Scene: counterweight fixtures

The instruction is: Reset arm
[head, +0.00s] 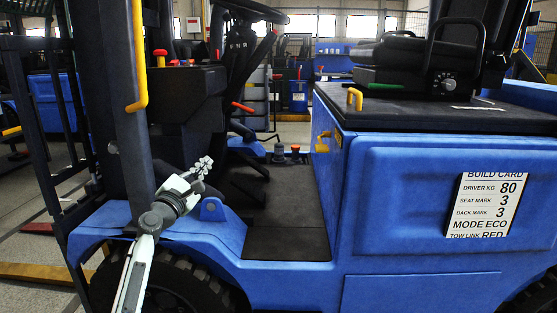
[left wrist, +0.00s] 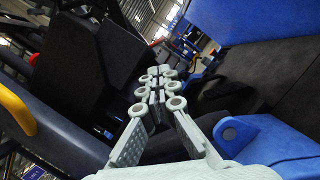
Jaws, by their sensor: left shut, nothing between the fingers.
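My left gripper (head: 202,167) reaches in from the bottom left of the head view, in front of the blue forklift's (head: 260,286) front post and beside its step opening. Its fingers are shut with nothing between them. In the left wrist view the closed fingers (left wrist: 158,85) point up the picture toward the dark cab. The left arm (head: 140,262) is stretched out over the front wheel and fender. My right gripper does not show in either view.
A build card (head: 487,204) is on the forklift's blue side panel. A yellow grab handle (head: 138,58) is on the dark post above my left arm. The seat (head: 390,62), steering wheel (head: 252,11) and black step floor (head: 285,243) are close by. A blue lug (left wrist: 232,133) sits right of the fingers.

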